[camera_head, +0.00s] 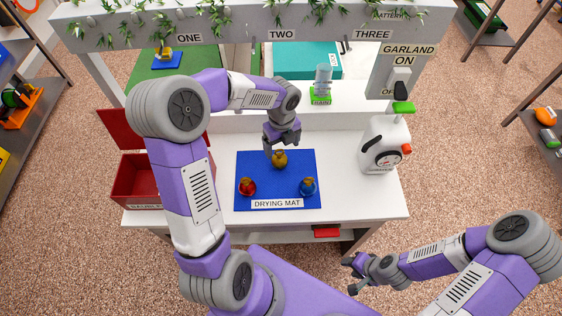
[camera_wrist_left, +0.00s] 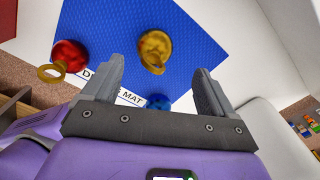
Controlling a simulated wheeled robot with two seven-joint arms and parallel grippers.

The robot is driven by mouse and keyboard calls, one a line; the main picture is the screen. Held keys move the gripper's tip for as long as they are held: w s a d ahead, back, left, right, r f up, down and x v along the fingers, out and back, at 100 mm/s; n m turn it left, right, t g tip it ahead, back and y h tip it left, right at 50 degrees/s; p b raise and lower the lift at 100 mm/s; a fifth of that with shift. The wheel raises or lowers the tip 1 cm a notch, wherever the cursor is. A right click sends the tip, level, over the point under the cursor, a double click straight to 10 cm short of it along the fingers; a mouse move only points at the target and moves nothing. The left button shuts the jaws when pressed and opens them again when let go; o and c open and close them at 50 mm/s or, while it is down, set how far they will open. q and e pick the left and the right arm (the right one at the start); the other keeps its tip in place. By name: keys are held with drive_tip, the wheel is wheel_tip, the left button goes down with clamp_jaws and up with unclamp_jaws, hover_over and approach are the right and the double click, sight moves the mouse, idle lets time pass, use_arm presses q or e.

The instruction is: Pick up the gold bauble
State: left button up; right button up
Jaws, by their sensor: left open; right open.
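The gold bauble (camera_head: 279,159) sits at the back middle of the blue drying mat (camera_head: 250,164). A red bauble (camera_head: 246,187) and a blue bauble (camera_head: 308,187) sit nearer the front of the mat. My left gripper (camera_head: 282,147) is open above the mat, close to the gold bauble. In the left wrist view the gold bauble (camera_wrist_left: 154,50) lies ahead, in line with the gap between the two open fingers (camera_wrist_left: 160,85), apart from them. The red bauble (camera_wrist_left: 68,56) is left of the fingers there. My right gripper (camera_head: 354,275) is open and empty, low in front of the table.
An open red box (camera_head: 135,178) stands at the table's left. A white canister with a gauge (camera_head: 384,145) stands at the right. A green-based stand (camera_head: 321,95) is at the back. A beam with garland (camera_head: 230,22) spans above the table.

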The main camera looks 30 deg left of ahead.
sight(279, 154)
use_arm(q)
drive_tip(key=f, duration=0.2)
drive_tip(key=f+b, duration=0.1)
drive_tip(key=f, duration=0.1)
drive_tip(key=f+b, duration=0.1)
drive_tip(key=f, duration=0.1)
drive_tip(key=shift+s+a+f, duration=0.15)
drive_tip(key=shift+s+a, duration=0.15)
drive_tip(key=shift+s, duration=0.05)
drive_tip(key=shift+w+f, duration=0.1)
drive_tip(key=shift+f, duration=0.35)
drive_tip(key=shift+r, duration=0.1)
drive_tip(key=shift+c, duration=0.3)
drive_tip(key=c, duration=0.7)
